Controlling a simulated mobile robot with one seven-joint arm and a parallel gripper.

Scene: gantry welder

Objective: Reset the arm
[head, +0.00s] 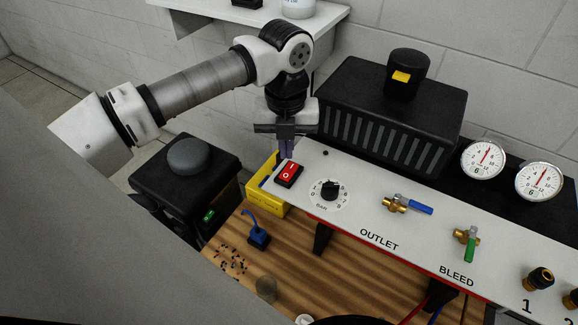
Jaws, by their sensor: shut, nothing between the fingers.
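My arm reaches in from the left. My gripper (286,154) hangs pointing down at the left end of the white control panel (352,211). Its fingers are shut with nothing seen between them. The fingertips are just above or behind the red rocker switch (289,173); I cannot tell whether they touch it. The switch is marked I and O. A black BAR knob (329,189) sits to its right on a round dial.
A blue-handled valve (408,204), a green-handled valve (468,241) and two gauges (483,159) are to the right. A black finned box (385,118) stands behind the panel. A yellow bin (264,191) is beside the panel's left end, near a black unit (187,178).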

